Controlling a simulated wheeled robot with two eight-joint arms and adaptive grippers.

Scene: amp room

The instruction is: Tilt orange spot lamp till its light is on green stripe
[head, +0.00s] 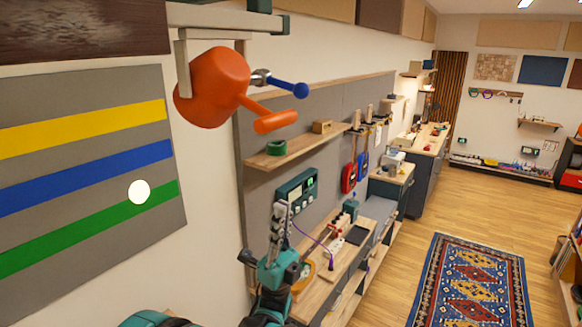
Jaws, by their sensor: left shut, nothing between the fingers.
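The orange spot lamp (213,88) hangs from a pale bracket at the upper left. An orange handle (276,121) sticks out to its right, and a blue-ended lever (288,87) sits above that. A grey wall panel (80,92) carries yellow, blue and green stripes. The round light spot (139,192) lies across the upper edge of the green stripe (95,228), partly on the grey band above it. My left gripper (282,207) is shut and empty, pointing up below the lamp, apart from its handle. My right gripper is out of view.
A wooden shelf (300,148) with a green tape roll (277,147) is on the wall behind. A workbench (325,262) with a green device (297,190) above it runs away to the right. Open wooden floor and a patterned rug (473,285) are at right.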

